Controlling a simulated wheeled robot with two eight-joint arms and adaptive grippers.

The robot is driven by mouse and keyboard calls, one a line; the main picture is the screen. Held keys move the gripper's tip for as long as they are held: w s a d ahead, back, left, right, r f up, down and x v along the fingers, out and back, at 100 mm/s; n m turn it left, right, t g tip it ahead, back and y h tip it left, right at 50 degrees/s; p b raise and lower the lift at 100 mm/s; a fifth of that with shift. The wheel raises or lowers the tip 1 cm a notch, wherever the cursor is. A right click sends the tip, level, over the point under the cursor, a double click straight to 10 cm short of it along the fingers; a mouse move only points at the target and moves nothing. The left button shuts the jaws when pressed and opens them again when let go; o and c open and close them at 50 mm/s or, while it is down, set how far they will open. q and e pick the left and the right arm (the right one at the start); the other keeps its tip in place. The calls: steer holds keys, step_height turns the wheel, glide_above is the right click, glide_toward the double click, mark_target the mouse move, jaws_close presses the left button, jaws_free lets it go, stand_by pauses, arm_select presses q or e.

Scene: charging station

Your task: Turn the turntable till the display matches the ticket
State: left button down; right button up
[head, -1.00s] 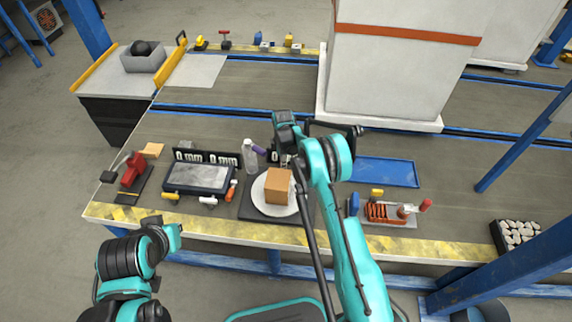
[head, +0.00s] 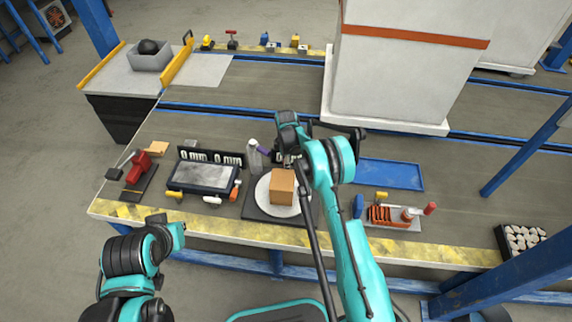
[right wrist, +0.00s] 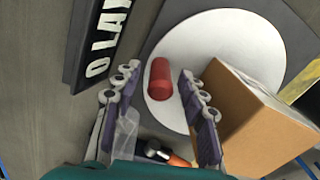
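The turntable is a white disc (head: 263,194) on a dark base; a brown box (head: 282,187) stands on it. In the right wrist view the disc (right wrist: 232,38) also bears an upright-looking red peg (right wrist: 160,80), near its rim, and the box (right wrist: 250,115). My right gripper (right wrist: 150,88) is open, its fingers on either side of the red peg with gaps visible. In the head view its fingers are hidden behind my arm. A dark sign with white letters (right wrist: 105,45) stands beside the disc, partly cut off. My left gripper (head: 172,230) is low at the left, its fingers unclear. I cannot make out the ticket.
A clear bottle (head: 254,157) is close behind the turntable. A red tool (head: 138,167) lies left, a blue tray (head: 392,174) right. A large white cabinet (head: 400,75) stands behind.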

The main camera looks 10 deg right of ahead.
step_height(320, 180, up, 12)
stand_by(0.6)
